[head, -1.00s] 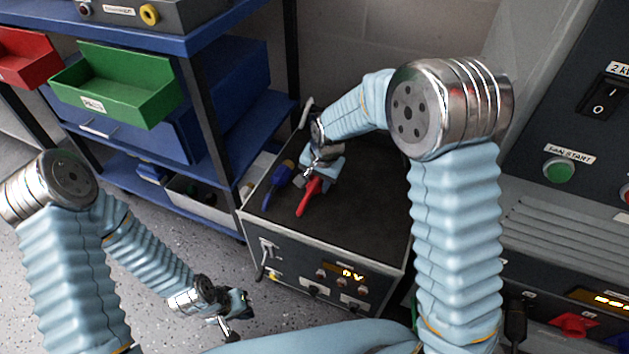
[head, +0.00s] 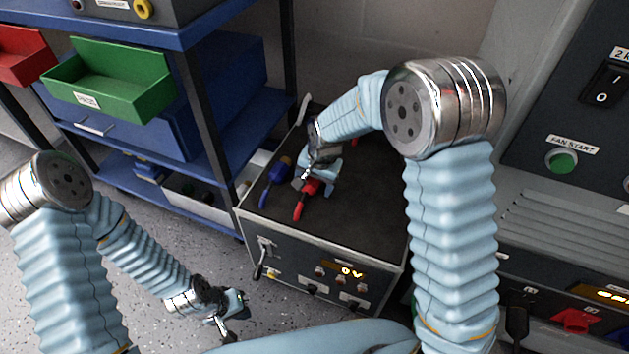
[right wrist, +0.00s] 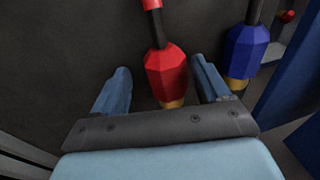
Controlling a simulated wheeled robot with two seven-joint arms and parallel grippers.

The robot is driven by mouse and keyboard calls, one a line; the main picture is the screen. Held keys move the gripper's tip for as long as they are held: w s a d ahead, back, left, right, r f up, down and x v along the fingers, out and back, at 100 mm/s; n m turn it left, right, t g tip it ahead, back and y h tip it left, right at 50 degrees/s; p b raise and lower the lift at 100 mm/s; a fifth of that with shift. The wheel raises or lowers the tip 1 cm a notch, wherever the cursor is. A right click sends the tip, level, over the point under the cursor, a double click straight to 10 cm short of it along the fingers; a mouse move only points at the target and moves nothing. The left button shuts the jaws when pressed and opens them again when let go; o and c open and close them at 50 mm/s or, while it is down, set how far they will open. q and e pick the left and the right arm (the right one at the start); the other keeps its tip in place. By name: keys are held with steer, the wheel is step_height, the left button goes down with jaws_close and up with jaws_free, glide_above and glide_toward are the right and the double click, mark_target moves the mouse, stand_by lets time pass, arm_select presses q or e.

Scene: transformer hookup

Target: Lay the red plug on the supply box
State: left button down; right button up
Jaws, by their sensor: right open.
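The red plug (head: 303,203) lies on the dark top of the supply box (head: 350,215), near its front left part. My right gripper (head: 316,178) is just behind the plug in the head view and partly hides it. In the right wrist view, the red plug (right wrist: 166,72) sits between the spread fingers of my right gripper (right wrist: 160,68), with gaps on both sides. Its gold tip points toward the palm and its dark lead runs away. My left gripper (head: 226,316) hangs low left of the box; its jaw gap is unclear.
A blue plug (head: 272,182) lies left of the red one; it also shows in the right wrist view (right wrist: 245,50). A blue shelf with a green bin (head: 108,82) stands at left. A large panel with a green button (head: 562,161) stands at right.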

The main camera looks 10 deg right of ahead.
steer(key=p+v, duration=0.1)
steer(key=v, duration=1.2)
steer(key=shift+r, duration=0.35)
steer(key=shift+s, duration=0.2)
